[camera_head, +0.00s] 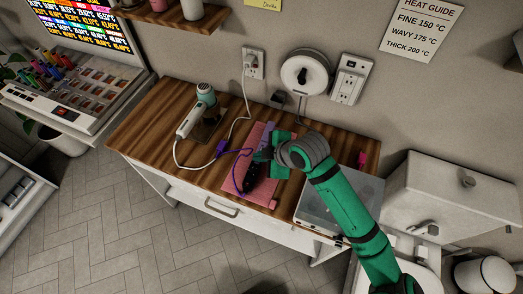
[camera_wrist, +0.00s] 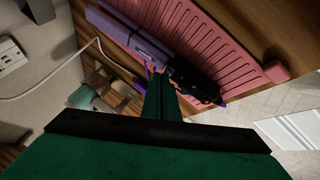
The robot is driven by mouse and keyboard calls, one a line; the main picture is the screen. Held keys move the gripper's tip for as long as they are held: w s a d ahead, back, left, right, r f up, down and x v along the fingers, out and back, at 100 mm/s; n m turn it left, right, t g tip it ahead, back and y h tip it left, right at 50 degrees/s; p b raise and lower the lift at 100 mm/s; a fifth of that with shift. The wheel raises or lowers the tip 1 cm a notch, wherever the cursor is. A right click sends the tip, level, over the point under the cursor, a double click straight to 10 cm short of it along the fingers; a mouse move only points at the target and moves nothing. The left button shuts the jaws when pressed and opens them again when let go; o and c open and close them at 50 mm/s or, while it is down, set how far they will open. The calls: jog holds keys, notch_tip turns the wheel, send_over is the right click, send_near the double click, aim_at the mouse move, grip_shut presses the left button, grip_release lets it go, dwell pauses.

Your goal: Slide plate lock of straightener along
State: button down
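The straightener (camera_wrist: 145,40) lies on a ribbed pink mat (camera_wrist: 215,35) in the wrist view. It has purple plates and a black handle (camera_wrist: 195,80). In the head view its black handle (camera_head: 250,178) points toward the front of the table, and the purple end points toward the wall. My green gripper (camera_wrist: 161,85) has its two fingers together, with the tips at the straightener near where purple meets black. In the head view my gripper (camera_head: 266,154) is over the straightener's middle. The plate lock cannot be made out, and the fingers hide part of the body.
A purple cord (camera_head: 231,153) and a white cable (camera_head: 182,158) run left of the mat. A round holder (camera_head: 306,72) and outlets (camera_head: 350,80) are on the wall.

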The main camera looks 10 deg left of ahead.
aim_at(261, 164)
jog(key=shift+s, duration=0.1)
jog(key=shift+d, duration=0.25)
jog(key=shift+r, duration=0.45)
dwell(0.6)
jog(key=shift+a+r, duration=0.15)
jog(key=shift+r, duration=1.75)
notch_tip(261, 164, up, 3)
jog(key=shift+r, duration=0.1)
